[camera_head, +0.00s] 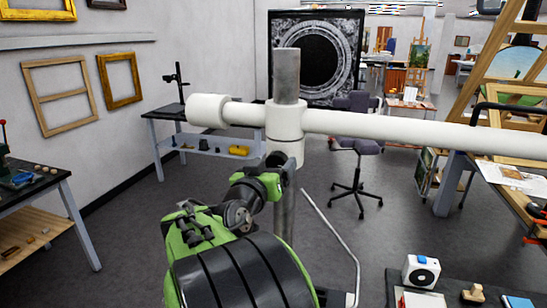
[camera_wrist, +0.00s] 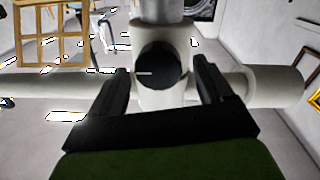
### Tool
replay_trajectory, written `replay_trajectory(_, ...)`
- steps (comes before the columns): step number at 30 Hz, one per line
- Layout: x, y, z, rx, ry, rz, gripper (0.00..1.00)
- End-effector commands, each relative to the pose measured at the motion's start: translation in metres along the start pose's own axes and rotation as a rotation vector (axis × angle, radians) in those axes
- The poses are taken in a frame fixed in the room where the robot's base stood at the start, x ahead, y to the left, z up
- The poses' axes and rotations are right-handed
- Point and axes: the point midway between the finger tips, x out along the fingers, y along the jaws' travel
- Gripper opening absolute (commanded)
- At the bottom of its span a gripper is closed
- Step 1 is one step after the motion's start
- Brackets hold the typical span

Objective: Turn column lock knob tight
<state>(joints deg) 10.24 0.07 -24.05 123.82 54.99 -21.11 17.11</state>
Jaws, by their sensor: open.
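The column lock knob (camera_wrist: 158,66) is a dark round knob on the front of the white collar (camera_head: 284,121), which sits around the upright grey metal column (camera_head: 287,75). In the head view I cannot clearly tell the knob from my dark fingers. My gripper (camera_head: 279,164) is just in front of the lower collar. In the wrist view my gripper (camera_wrist: 162,80) is open, with one dark finger on each side of the knob. Gaps show between the fingers and the knob. I cannot tell how far the fingertips reach along it.
A long white horizontal boom (camera_head: 410,132) crosses at the collar, with a thick round end (camera_head: 206,110) at left. A thin bent metal rod (camera_head: 335,232) is at lower right of the column. A table with a blue-white box (camera_head: 421,271) is at front right. An office chair (camera_head: 358,140) stands behind.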

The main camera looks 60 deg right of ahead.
Motion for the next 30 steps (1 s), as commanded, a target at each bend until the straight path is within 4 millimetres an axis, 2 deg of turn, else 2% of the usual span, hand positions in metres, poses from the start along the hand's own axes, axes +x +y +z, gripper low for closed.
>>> replay_trajectory(4,0.017,0.0,-0.001,0.0,-0.001,0.001,0.8)
replay_trajectory(12,0.02,-0.001,0.001,0.0,0.0,-0.002,0.8)
replay_trajectory(14,0.02,-0.001,0.001,0.0,-0.001,-0.002,0.72)
replay_trajectory(23,0.02,-0.001,0.001,0.0,-0.001,-0.002,0.26)
replay_trajectory(30,0.02,-0.001,0.001,0.022,0.0,-0.003,0.25)
